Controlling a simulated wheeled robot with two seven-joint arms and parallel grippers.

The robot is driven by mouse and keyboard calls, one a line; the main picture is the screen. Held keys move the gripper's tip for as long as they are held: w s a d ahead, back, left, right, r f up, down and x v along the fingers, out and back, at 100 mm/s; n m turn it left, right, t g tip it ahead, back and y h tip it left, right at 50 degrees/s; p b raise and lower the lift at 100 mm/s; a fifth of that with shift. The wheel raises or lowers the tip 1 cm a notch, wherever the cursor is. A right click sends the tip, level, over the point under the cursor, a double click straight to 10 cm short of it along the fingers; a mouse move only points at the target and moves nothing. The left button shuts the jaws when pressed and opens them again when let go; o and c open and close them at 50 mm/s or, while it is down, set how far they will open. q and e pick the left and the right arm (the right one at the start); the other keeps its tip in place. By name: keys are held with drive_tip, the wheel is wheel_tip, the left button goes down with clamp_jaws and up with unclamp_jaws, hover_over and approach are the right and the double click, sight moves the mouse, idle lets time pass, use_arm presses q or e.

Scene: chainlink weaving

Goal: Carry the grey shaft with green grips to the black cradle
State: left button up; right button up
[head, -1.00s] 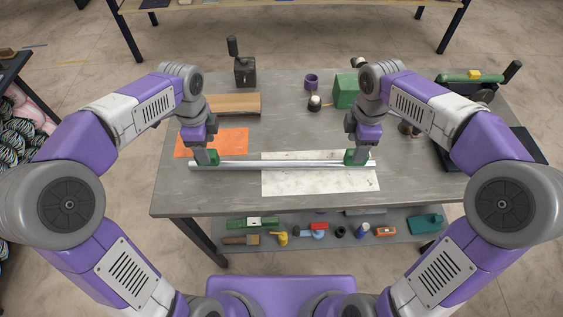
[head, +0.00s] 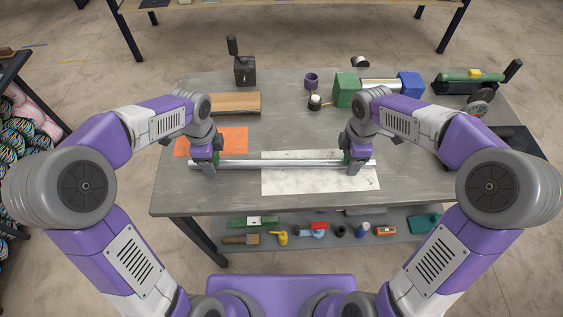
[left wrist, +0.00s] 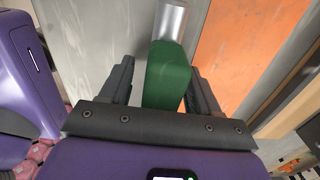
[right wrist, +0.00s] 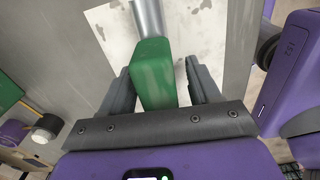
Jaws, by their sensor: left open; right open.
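The grey shaft (head: 280,164) lies level along the front part of the table, partly over a pale marked sheet. My left gripper (head: 209,168) is at its left end, and my right gripper (head: 353,168) is near its right end. In the left wrist view a green grip (left wrist: 168,75) lies between the open fingers, with a gap at the sides. In the right wrist view the other green grip (right wrist: 153,72) lies between the open fingers in the same way. I cannot pick out the black cradle for certain; a dark flat thing (head: 522,143) is partly hidden behind my right arm.
An orange sheet (head: 225,140) and a wooden board (head: 222,103) lie behind the shaft's left end. A black crank box (head: 245,70), purple cup (head: 311,80), green block (head: 347,88) and blue block (head: 410,84) stand further back. The table's front edge is close.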

use_arm(q)
drive_tip(key=shift+f, duration=0.3)
use_arm(e)
drive_tip(key=shift+f, duration=0.3)
use_arm(q)
clamp_jaws()
use_arm(e)
clamp_jaws()
idle(0.7)
use_arm(q)
drive_tip(key=shift+w+r, duration=0.15)
drive_tip(key=shift+r, duration=0.05)
use_arm(e)
drive_tip(key=shift+w+r, duration=0.15)
drive_tip(key=shift+r, duration=0.05)
